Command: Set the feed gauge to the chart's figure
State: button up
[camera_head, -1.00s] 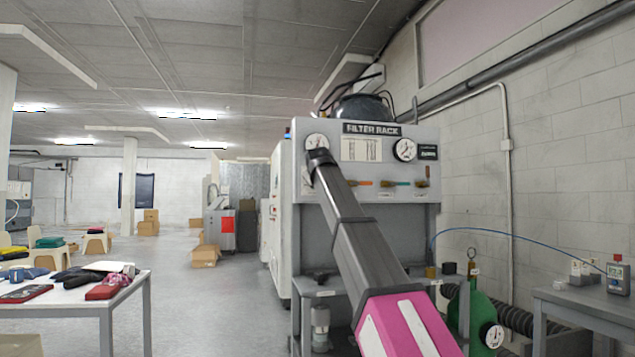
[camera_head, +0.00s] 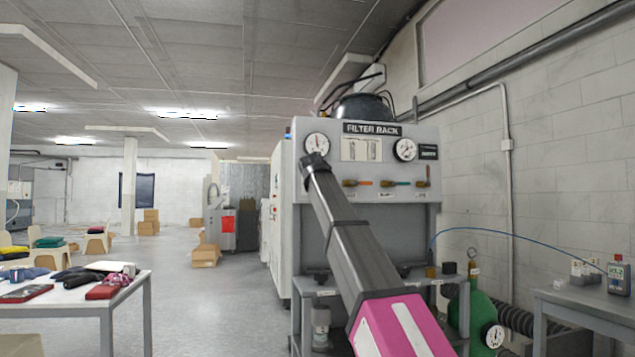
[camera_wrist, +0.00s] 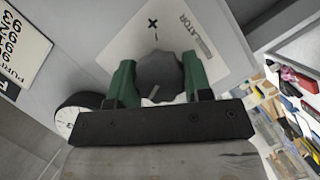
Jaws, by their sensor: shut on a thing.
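My gripper (camera_wrist: 158,88) has its green fingers on both sides of a dark grey knob (camera_wrist: 160,74), shut on it. The knob sits on a pale plate (camera_wrist: 205,72) with a plus mark and partly hidden lettering. A round white gauge (camera_head: 317,143) is on the filter rack's panel just above my arm's end; its scale is too small to read. A gauge also shows edge-on in the wrist view (camera_wrist: 68,120). A white chart (camera_head: 361,148) is between this gauge and a second gauge (camera_head: 405,149). Part of a chart with figures shows in the wrist view (camera_wrist: 22,48).
Several valve levers (camera_head: 388,184) line the panel below the chart. A green cylinder (camera_head: 485,318) and a side table (camera_head: 590,302) stand at right. A cluttered table (camera_head: 125,302) is at left; the floor (camera_head: 225,300) between it and the rack is clear.

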jog(key=o, duration=0.9)
jog(key=shift+s, duration=0.1)
jog(key=v, duration=1)
jog(key=shift+s+r, duration=0.1)
jog(key=shift+s, duration=0.25)
